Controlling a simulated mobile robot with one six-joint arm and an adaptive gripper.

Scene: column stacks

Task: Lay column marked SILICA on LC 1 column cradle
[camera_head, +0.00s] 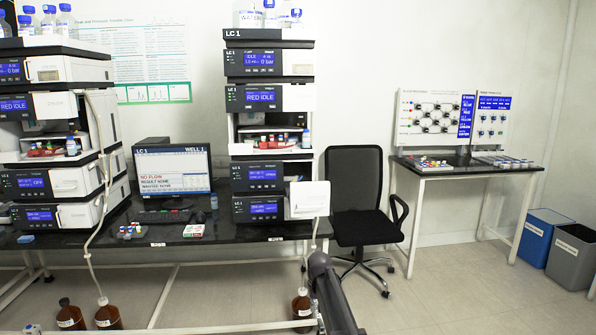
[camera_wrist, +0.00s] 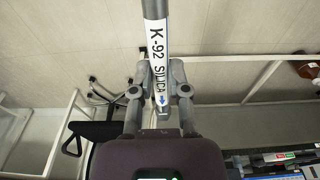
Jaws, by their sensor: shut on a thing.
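The column marked K-92 SILICA (camera_wrist: 156,40) is a grey tube with a white label and a blue arrow, seen in the wrist view. My gripper (camera_wrist: 160,76) is shut on it near its lower end in the picture, with a finger on each side. The column's far end runs out of the top of the picture. In the head view the LC 1 stack (camera_head: 268,72) stands on the bench, with its name on the top unit. I cannot make out its column cradle. The gripper and column do not show in the head view.
A white panel (camera_head: 309,199) sticks out at the lower right of the LC 1 stack. A monitor (camera_head: 172,168) and a second stack (camera_head: 60,130) stand to its left. A black chair (camera_head: 358,195) is to its right. Brown bottles (camera_head: 302,303) stand below the bench.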

